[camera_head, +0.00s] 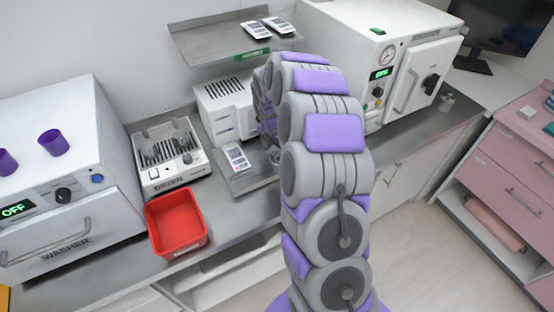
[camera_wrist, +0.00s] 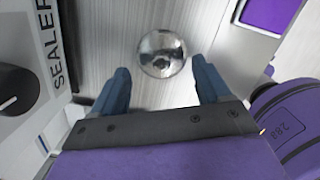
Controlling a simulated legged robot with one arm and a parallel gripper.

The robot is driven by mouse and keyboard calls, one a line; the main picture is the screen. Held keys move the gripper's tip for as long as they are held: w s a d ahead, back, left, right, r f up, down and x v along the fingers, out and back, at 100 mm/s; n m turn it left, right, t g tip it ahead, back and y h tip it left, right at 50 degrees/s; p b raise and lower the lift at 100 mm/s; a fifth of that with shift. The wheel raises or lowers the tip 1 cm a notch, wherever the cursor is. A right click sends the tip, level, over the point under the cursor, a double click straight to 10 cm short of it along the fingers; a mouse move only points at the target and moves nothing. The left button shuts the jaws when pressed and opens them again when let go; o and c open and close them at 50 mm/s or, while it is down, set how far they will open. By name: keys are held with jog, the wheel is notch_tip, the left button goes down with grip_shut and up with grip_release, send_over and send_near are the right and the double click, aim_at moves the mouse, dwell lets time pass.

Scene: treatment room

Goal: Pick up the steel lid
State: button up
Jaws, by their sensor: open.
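A round, shiny steel piece that looks like the steel lid (camera_wrist: 162,50) sits on the brushed metal counter in the wrist view, at the upper middle. Its domed surface mirrors the surroundings. My gripper (camera_wrist: 161,82) is open, with one blue finger to the left and one to the right of the lid. The fingertips point toward it, and nothing is held between them. I cannot tell whether either finger touches it. In the head view my arm hides the gripper and most of that part of the counter.
The sealer (camera_wrist: 28,80) stands close on the left in the wrist view. In the head view, a red bin (camera_head: 176,222), a dryer (camera_head: 165,155) and a washer (camera_head: 60,180) stand left of my arm. A shelf (camera_head: 225,40) hangs above, and a steriliser (camera_head: 385,50) stands to the right.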

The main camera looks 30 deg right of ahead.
aim_at(279, 155)
jog(key=shift+d+f, duration=0.2)
jog(key=shift+f, duration=0.35)
jog(key=shift+d+f, duration=0.15)
jog(key=shift+f, duration=0.4)
jog(key=shift+d, duration=0.2)
jog(key=shift+a+r, duration=0.1)
jog(key=shift+a, duration=0.15)
jog(key=c, duration=1.2)
jog(key=shift+s, duration=0.1)
